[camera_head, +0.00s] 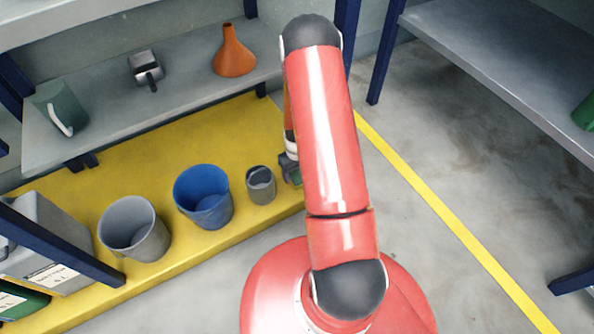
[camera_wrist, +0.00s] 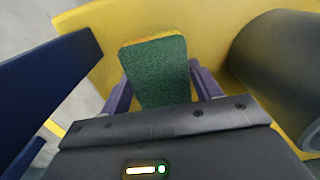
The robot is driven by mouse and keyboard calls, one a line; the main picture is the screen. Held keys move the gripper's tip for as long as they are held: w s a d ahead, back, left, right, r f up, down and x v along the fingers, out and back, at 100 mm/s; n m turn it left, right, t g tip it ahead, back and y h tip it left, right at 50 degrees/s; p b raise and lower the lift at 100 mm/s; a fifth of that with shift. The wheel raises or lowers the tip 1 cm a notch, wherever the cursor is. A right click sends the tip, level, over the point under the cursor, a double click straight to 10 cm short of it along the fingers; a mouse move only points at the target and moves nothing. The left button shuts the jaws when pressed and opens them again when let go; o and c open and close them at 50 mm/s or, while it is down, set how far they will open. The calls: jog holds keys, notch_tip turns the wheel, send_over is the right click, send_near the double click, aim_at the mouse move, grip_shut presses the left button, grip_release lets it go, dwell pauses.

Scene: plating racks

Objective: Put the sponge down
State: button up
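The sponge (camera_wrist: 155,70) has a dark green face and a thin yellow far edge in the wrist view. My gripper (camera_wrist: 160,88) has its two purple fingers against the sponge's left and right sides. The sponge is over the yellow platform (camera_wrist: 213,25); whether it touches the surface I cannot tell. In the head view my gripper (camera_head: 291,170) is low at the right end of the platform, just right of the small grey cup. It is mostly hidden behind my red arm, and only a little green shows there.
The small grey cup (camera_head: 261,186), a blue bucket (camera_head: 205,198) and a grey bucket (camera_head: 135,231) stand left of my gripper. A shelf above holds an orange funnel (camera_head: 234,55) and a green jug (camera_head: 60,108). A dark blue post (camera_wrist: 45,88) is close on the left in the wrist view.

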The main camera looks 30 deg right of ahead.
jog(key=o, duration=0.3)
jog(key=shift+r, duration=0.1)
notch_tip(320, 180, up, 12)
jog(key=p, duration=0.3)
notch_tip(320, 180, up, 11)
jog(key=t, duration=0.1)
send_over(297, 172)
jog(key=a, duration=0.3)
jog(key=s+a+r+t, duration=0.1)
jog(key=s+a+r, duration=0.1)
jog(key=r, duration=0.4)
jog(key=s+a+r+t, duration=0.1)
jog(key=s+a+r, duration=0.2)
jog(key=r, duration=0.3)
jog(key=s+a+r+t, duration=0.1)
jog(key=s+a+r, duration=0.1)
jog(key=s+r, duration=0.3)
jog(key=s+a+r+t, duration=0.1)
jog(key=s+a+r, duration=0.2)
jog(key=s+r, duration=0.3)
jog(key=s, duration=0.4)
jog(key=shift+a+t, duration=0.3)
jog(key=shift+a, duration=0.05)
